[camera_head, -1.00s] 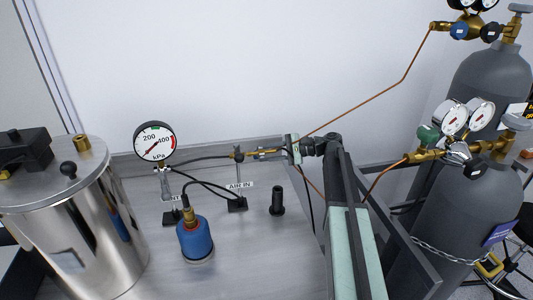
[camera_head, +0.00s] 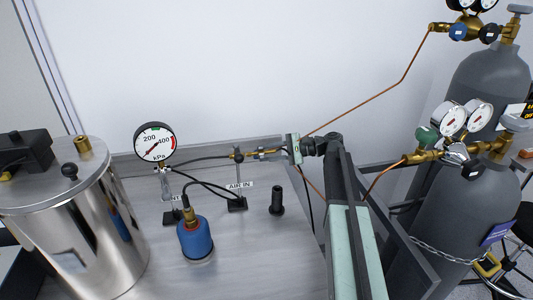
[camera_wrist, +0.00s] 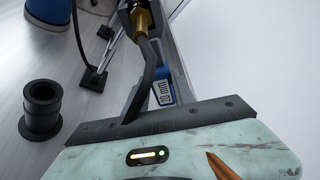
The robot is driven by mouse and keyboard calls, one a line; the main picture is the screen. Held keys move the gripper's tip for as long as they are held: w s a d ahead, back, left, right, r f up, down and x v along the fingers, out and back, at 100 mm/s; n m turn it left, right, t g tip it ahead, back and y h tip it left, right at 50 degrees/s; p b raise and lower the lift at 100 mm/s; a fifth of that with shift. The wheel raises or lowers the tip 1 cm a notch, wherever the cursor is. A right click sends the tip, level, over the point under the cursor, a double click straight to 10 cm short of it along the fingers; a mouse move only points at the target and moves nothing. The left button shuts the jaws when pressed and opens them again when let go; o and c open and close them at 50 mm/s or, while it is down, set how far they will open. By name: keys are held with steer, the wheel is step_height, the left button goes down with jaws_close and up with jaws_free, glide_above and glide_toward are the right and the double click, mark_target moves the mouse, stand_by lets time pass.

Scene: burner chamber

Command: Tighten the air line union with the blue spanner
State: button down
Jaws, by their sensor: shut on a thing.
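The air line union is a small brass fitting (camera_head: 238,155) on a stand by the AIR IN label. It shows as a hex-sided brass piece in the wrist view (camera_wrist: 142,24). My gripper (camera_head: 268,153) is just to its right, with its fingers pointing left at the union. The blue spanner (camera_wrist: 162,93) shows partly between my dark fingers in the wrist view. My gripper is shut on it.
A pressure gauge (camera_head: 155,141) and a blue burner cylinder (camera_head: 195,239) stand left of the union. A black spool-shaped post (camera_head: 277,200) stands in front. A steel vessel (camera_head: 75,225) fills the left side. Gas cylinders (camera_head: 460,215) and copper tubing are on the right.

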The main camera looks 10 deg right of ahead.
stand_by(0.4)
steer(key=shift+s+f+m+g, duration=0.4)
steer(key=shift+s+f+m, duration=0.15)
steer(key=shift+m, duration=0.35)
steer(key=shift+s+f+m+g+h, duration=0.3)
steer(key=shift+s+f+m+g, duration=0.25)
steer(key=shift+s+m, duration=0.2)
steer(key=shift+s+f+m+g, duration=0.25)
steer(key=shift+s+m+g, duration=0.4)
steer(key=shift+m, duration=0.3)
